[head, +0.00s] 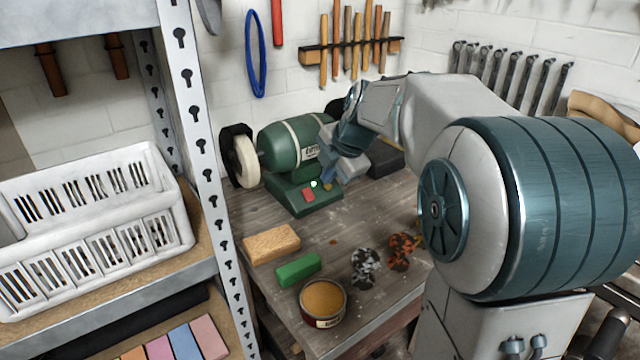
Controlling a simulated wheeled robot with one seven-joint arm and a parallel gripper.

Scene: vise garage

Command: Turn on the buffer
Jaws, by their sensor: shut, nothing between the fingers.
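The green buffer (291,143) stands at the back of the wooden workbench, with a white wheel (246,161) on its left end. Its right end is partly hidden by my arm. On the front of its base are a red button (308,195) and a bright green lit spot (314,184). My gripper (329,184) is shut and empty, close to the right side of these controls. I cannot tell whether a fingertip touches the base.
A tan block (271,243), a green bar (298,269), an open tin (323,301) and crumpled pads (366,267) lie on the front of the workbench (330,226). A metal shelf with a white basket (90,230) stands at the left. Tools hang on the wall.

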